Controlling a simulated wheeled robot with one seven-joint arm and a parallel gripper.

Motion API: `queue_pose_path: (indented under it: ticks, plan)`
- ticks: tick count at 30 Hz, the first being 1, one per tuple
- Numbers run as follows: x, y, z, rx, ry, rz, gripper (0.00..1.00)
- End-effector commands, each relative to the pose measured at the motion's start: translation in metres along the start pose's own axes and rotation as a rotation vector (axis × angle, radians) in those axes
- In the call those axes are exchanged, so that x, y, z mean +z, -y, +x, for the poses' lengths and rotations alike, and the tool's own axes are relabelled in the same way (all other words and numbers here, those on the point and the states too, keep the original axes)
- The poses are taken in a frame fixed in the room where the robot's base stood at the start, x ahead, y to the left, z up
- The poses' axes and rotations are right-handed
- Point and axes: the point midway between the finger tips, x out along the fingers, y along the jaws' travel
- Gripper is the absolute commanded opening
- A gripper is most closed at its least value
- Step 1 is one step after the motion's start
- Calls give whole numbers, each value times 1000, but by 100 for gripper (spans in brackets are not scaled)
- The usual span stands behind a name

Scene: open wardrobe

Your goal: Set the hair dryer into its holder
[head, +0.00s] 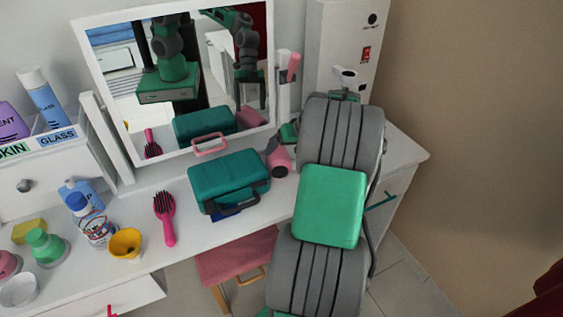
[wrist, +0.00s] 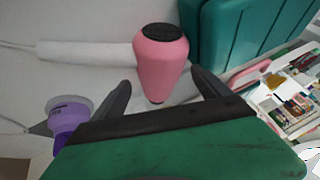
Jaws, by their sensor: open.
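The pink hair dryer (head: 279,160) is on the white dresser top, just right of the teal case. In the wrist view its pink body (wrist: 161,70) has a black end facing up. My gripper (wrist: 160,95) is open, its two dark fingers pointing towards the dryer and apart on either side of its lower part. It holds nothing. In the head view my gripper (head: 289,132) is mostly hidden by my arm, close to the dryer. I cannot clearly tell which object is the holder; a white piece (head: 284,96) with a pink item stands beside the mirror.
The teal case (head: 228,182) stands close to the dryer, before the mirror (head: 180,80). A pink brush (head: 165,216), a yellow bowl (head: 125,243) and bottles are farther left. A tall white unit (head: 343,45) stands behind my arm. A pink stool (head: 236,258) is below.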

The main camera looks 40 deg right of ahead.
Motion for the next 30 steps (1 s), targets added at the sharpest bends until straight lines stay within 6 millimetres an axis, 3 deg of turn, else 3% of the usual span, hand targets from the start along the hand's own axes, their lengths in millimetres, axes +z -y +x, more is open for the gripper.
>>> queue_pose_path:
  ticks: [6, 13, 30]
  plan:
    - [4, 3, 39, -3, 4, -1, 86]
    - [4, 2, 42, 0, 1, -1, 86]
    - [4, 2, 42, 0, 2, 0, 40]
